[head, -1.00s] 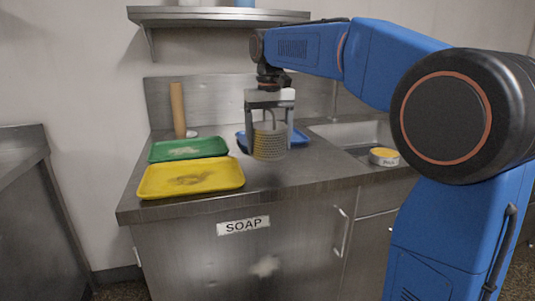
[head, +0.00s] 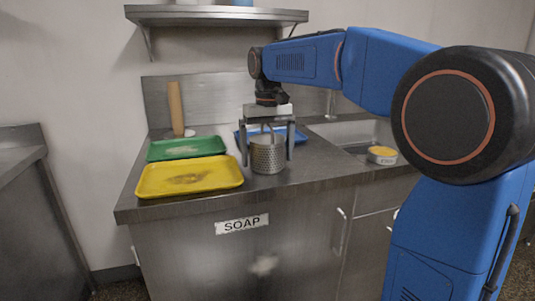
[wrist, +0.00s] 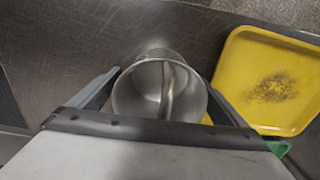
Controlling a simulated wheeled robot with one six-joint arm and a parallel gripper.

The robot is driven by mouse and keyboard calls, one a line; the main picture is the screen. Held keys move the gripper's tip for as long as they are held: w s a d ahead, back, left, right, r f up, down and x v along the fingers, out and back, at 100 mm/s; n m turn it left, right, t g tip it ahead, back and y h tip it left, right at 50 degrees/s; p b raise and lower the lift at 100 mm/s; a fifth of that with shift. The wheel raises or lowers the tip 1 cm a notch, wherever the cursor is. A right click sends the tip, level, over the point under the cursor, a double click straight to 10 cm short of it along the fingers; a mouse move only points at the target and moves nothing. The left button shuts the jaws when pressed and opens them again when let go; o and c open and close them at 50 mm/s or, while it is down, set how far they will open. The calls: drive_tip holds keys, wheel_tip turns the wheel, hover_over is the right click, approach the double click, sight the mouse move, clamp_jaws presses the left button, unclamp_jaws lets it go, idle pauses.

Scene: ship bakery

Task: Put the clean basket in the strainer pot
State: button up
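A perforated metal cylinder with an upright handle (head: 268,155), which looks like the basket, stands upright on the counter. In the wrist view (wrist: 135,95) I look down into its open top, and the curved handle crosses the opening. My gripper (head: 267,152) is above and around it, one finger on each side. The fingers are spread to about the cylinder's width or slightly more, and look open. I cannot make out a separate strainer pot in these views. Whether the cylinder sits inside another vessel cannot be told.
A yellow tray with a dark stain (head: 215,181) and a green tray (head: 215,142) lie to the left. A blue tray (head: 302,137) is behind. A tan upright roll (head: 176,105) stands at the back. A round yellow-topped container (head: 382,153) is by the sink (head: 340,132).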

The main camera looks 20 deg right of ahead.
drive_tip(key=shift+r, duration=0.15)
wheel_tip(320, 180, up, 12)
idle(0.5)
